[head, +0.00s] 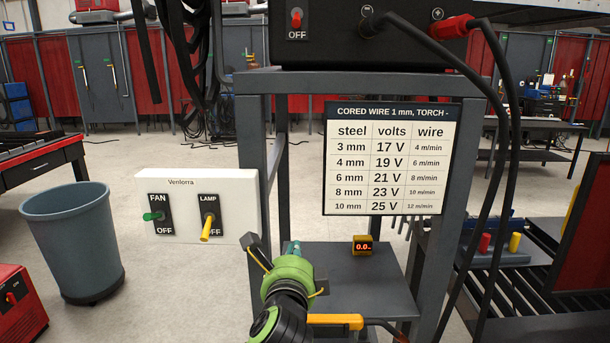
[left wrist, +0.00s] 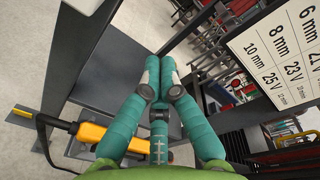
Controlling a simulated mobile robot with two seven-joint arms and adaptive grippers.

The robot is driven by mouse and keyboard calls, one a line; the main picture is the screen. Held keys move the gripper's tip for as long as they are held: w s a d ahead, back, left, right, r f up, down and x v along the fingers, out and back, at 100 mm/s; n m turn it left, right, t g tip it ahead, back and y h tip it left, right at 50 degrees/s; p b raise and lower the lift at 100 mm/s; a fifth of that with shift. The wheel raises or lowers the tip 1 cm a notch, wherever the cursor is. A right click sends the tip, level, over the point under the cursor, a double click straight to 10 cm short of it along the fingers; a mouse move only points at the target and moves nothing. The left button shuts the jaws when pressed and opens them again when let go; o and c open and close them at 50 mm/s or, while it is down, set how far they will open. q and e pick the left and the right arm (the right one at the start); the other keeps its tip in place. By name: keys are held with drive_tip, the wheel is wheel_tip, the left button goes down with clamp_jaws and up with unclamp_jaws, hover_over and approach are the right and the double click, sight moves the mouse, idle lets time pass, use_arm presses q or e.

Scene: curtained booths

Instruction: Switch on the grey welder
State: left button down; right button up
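A dark box, which looks like the grey welder (head: 345,45), stands on top of the grey stand, its upper part cut off by the picture's edge. On its front left is a red switch (head: 297,18) with OFF written below; which way the lever points is too small to tell. My left gripper (head: 293,247) is low in front of the stand, well below the switch. In the left wrist view its teal fingers (left wrist: 160,64) meet at the tips with nothing seen between them. My right gripper is not in view.
A white panel (head: 240,190) with FAN and LAMP levers is left of the stand. A voltage chart (head: 390,158) hangs below the welder. Black cables (head: 508,120) drop at the right. A small display (head: 362,245) sits on the shelf. An orange handle (head: 335,319) is near my arm.

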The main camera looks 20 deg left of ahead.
use_arm(q)
wheel_tip(320, 180, up, 17)
drive_tip(key=w+d+m+t+y, duration=0.1)
drive_tip(key=w+m+t+y, duration=0.1)
drive_tip(key=m+t, duration=0.3)
drive_tip(key=m+t+y, duration=0.3)
drive_tip(key=m, duration=0.2)
approach(297, 19)
wheel_tip(297, 19, down, 4)
drive_tip(key=shift+w+d, duration=0.2)
drive_tip(key=shift+d, duration=0.15)
drive_tip(key=shift+h, duration=0.3)
drive_tip(key=p+x, duration=0.4)
drive_tip(key=x, duration=0.5)
drive_tip(key=shift+a+r+p, duration=0.1)
drive_tip(key=shift+r+p, duration=0.1)
drive_tip(key=shift+p, duration=0.1)
drive_tip(key=shift+w+a+r, duration=0.1)
drive_tip(key=shift+w+r, duration=0.1)
drive_tip(key=shift+w, duration=0.15)
